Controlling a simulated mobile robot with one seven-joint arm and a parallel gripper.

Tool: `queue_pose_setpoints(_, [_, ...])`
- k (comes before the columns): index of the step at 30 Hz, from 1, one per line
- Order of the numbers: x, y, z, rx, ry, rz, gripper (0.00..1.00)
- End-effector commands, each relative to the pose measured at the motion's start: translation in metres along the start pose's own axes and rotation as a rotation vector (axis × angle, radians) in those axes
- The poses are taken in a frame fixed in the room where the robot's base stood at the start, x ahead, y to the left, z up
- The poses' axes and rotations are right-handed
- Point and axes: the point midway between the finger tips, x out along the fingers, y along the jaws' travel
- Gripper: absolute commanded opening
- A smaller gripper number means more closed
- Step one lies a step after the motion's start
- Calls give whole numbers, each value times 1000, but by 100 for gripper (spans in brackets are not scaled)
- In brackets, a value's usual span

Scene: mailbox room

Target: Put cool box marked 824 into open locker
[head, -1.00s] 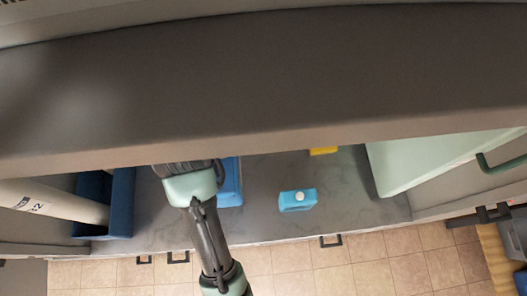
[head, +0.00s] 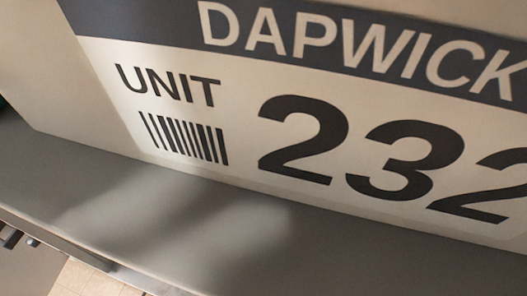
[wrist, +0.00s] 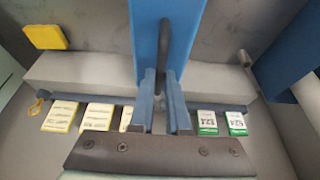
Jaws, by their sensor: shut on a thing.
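In the wrist view, a blue box (wrist: 186,22) with a dark bar-like handle (wrist: 165,45) is at the top centre. My gripper (wrist: 163,78) is shut on this handle, one finger on each side. No 824 mark shows on the visible face of the box. Its lower part is hidden behind the fingers. Small white tags with green edges (wrist: 207,121) lie right of the fingers; their print is too small to read surely. My gripper is outside the head view, and no open locker can be made out.
The head view is filled by a cream panel (head: 245,110) reading DAPWICK UNIT 232 above a grey surface (head: 150,205). Tiled floor shows at lower left. In the wrist view, a yellow item (wrist: 45,37) is upper left, yellow-edged tags (wrist: 97,117) lie left, and a dark blue container (wrist: 285,55) is right.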

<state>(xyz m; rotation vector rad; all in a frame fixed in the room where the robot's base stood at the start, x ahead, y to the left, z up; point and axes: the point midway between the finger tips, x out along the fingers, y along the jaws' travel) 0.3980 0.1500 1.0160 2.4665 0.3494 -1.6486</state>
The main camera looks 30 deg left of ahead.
Motion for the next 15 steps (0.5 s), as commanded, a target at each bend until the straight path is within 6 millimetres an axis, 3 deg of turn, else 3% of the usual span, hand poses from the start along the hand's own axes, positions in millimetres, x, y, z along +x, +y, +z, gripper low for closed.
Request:
queue_pose_setpoints(13, [6, 0, 1, 1, 7, -1, 0])
queue_pose_setpoints(14, [8, 0, 3, 0, 1, 0, 16])
queue_pose_setpoints(15, [7, 0, 3, 0, 1, 0, 23])
